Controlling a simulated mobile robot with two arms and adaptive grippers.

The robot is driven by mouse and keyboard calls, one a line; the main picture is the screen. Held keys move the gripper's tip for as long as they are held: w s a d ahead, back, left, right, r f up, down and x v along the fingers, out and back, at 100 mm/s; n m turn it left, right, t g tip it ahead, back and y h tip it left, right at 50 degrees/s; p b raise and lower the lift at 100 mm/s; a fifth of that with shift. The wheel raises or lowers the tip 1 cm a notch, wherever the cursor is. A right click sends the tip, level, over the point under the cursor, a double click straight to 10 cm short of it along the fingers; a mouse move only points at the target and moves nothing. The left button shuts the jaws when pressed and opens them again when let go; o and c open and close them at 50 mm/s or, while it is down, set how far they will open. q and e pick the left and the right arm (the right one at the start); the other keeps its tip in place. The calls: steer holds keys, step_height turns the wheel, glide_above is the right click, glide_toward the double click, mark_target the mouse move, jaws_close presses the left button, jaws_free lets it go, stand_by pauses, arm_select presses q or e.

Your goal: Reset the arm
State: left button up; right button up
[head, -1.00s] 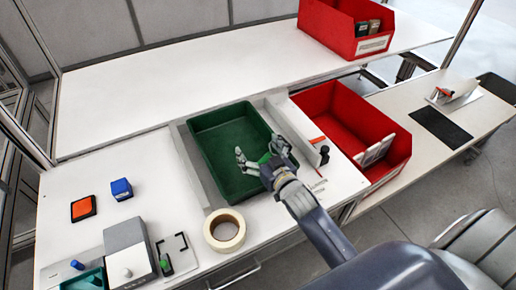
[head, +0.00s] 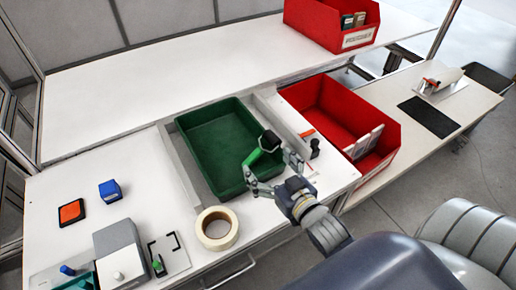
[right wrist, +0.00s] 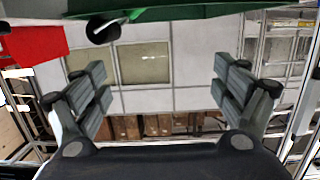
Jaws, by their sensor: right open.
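My right gripper (head: 271,168) is open over the front right edge of the green tray (head: 192,160), pointing towards it. A green-handled tool with a black head (head: 262,147) shows just past its fingers. I cannot tell whether the tool rests on the tray or touches a finger. In the right wrist view, the spread fingers of the right gripper (right wrist: 160,90) have nothing between their tips. The black end of the tool (right wrist: 103,28) shows beyond them, by the green tray (right wrist: 200,10) along the top. My left gripper is not in view.
A tape roll (head: 217,228) lies in front of the tray. A red bin (head: 345,95) stands to its right and another red bin (head: 302,25) behind. A blue block (head: 110,191), an orange pad (head: 71,212) and a grey box (head: 122,252) are at left. The back table is largely clear.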

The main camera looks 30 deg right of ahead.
steer(key=s+f+g, duration=0.2)
steer(key=f, duration=0.1)
steer(key=s+f+g, duration=0.1)
steer(key=shift+a+f+g, duration=0.35)
steer(key=shift+g, duration=0.05)
steer(key=s+f+g, duration=0.1)
steer(key=s, duration=0.1)
steer(key=s+a+f+g, duration=0.1)
steer(key=s+f+g, duration=0.1)
steer(key=shift+a+f+h, duration=0.1)
steer(key=shift+f+h, duration=0.05)
steer(key=shift+h, duration=0.15)
steer(key=s+a+f+n+g, duration=0.1)
steer(key=s+f+g, duration=0.15)
steer(key=s, duration=0.35)
steer(key=s+a+f+n+g, duration=0.1)
steer(key=s+a+g, duration=0.1)
steer(key=s+g, duration=0.25)
step_height(320, 180, down, 25)
steer(key=s, duration=0.3)
steer(key=s+d+f+g, duration=0.1)
steer(key=s+d+f, duration=0.2)
steer(key=s+f, duration=1.3)
steer(key=shift+s+f+g, duration=0.25)
steer(key=shift+f+g, duration=0.05)
steer(key=shift+f, duration=0.15)
steer(key=shift+d, duration=0.1)
